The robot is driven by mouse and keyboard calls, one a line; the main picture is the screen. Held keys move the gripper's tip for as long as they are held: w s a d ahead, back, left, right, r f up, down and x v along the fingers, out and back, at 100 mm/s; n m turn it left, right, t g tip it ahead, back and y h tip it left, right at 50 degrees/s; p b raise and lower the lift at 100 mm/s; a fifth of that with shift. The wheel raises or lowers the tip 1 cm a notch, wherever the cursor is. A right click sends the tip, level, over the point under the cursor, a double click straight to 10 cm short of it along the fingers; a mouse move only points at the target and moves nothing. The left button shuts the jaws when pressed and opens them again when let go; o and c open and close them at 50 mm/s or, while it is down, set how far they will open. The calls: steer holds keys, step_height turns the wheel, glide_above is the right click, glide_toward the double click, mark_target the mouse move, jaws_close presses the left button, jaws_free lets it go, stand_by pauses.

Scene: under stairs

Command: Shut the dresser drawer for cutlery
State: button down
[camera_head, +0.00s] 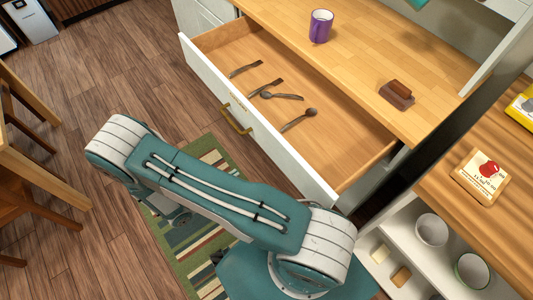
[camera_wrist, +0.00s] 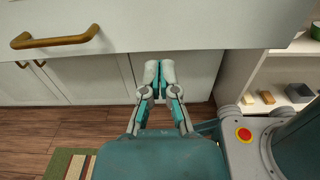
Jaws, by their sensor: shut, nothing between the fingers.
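The dresser drawer (camera_head: 340,140) stands pulled out, with several forks and spoons (camera_head: 270,95) lying on its wooden floor. Its white front panel (camera_head: 270,140) carries a brass handle (camera_head: 236,118). In the wrist view the white front (camera_wrist: 200,25) spans the top, with the handle (camera_wrist: 55,40) at the left. My gripper (camera_wrist: 160,72) is shut and empty, its fingertips at the front's lower edge in the picture, right of the handle. I cannot tell whether they touch it. In the head view my arm hides the gripper.
A purple mug (camera_head: 320,26) and a brown block (camera_head: 397,94) stand on the dresser top. White cabinet doors (camera_wrist: 85,80) lie below the drawer. A striped rug (camera_head: 190,235) covers floor under my arm. A chair (camera_head: 35,170) is at left; a shelf with bowls (camera_head: 431,230) is at right.

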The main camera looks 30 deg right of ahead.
mark_target(272, 149)
steer(key=d, duration=0.8)
steer(key=w+d, duration=0.1)
steer(key=d, duration=0.3)
steer(key=shift+d, duration=0.4)
steer(key=shift+w, duration=0.1)
